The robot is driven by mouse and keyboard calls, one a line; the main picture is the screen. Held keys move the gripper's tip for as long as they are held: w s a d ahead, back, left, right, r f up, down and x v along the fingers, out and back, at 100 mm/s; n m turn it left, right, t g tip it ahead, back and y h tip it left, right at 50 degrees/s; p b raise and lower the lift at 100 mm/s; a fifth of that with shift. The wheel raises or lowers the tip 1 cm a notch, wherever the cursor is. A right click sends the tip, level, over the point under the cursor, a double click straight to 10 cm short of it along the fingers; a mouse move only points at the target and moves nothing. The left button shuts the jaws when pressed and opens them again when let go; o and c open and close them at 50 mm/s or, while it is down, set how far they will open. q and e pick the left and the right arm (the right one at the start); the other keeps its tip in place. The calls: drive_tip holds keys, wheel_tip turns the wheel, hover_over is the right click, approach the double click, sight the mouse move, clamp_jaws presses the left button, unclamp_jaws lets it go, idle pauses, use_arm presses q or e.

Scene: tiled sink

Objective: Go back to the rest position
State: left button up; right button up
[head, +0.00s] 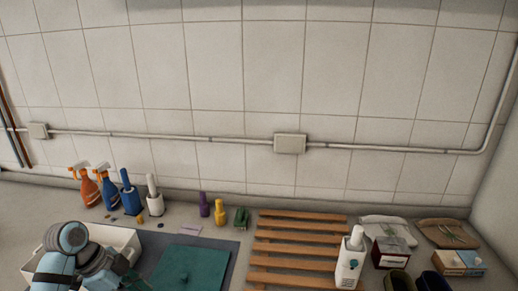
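My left arm, light blue and grey, comes in at the bottom left. It covers part of a white tray (122,238). The dark end of this arm, with my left gripper (132,279), is low in the picture beside a teal square (190,266). The fingers are too small and dark to tell open from shut, and I cannot tell if anything is between them. My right arm and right gripper are not in view.
Spray bottles (87,188), a blue bottle (130,197) and a white bottle (154,199) stand along the wall. A slatted wooden rack (291,237) is in the middle. A white dispenser (349,262), boxes (391,252) and cloths (447,233) crowd the right.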

use_arm(q)
drive_tip(key=s+d+f+n+y, duration=0.1)
drive_tip(key=s+d+f+n, duration=0.15)
drive_tip(key=s+f, duration=0.35)
drive_tip(key=s+d+f+n+y, duration=0.1)
drive_tip(key=s+f+n, duration=0.3)
drive_tip(key=s+f, duration=0.15)
drive_tip(key=s+n+t+y, duration=0.25)
drive_tip(key=s+n, duration=0.55)
drive_tip(key=s, duration=0.6)
wheel_tip(320, 180, down, 21)
drive_tip(key=s+a+g+b, duration=0.1)
drive_tip(key=b, duration=0.1)
drive_tip(key=s+a+f+g+b, duration=0.1)
drive_tip(key=s+f+b, duration=0.1)
drive_tip(key=s+f, duration=1.2)
wheel_tip(320, 180, down, 2)
drive_tip(key=shift+s+f, duration=0.25)
drive_tip(key=shift+s, duration=0.15)
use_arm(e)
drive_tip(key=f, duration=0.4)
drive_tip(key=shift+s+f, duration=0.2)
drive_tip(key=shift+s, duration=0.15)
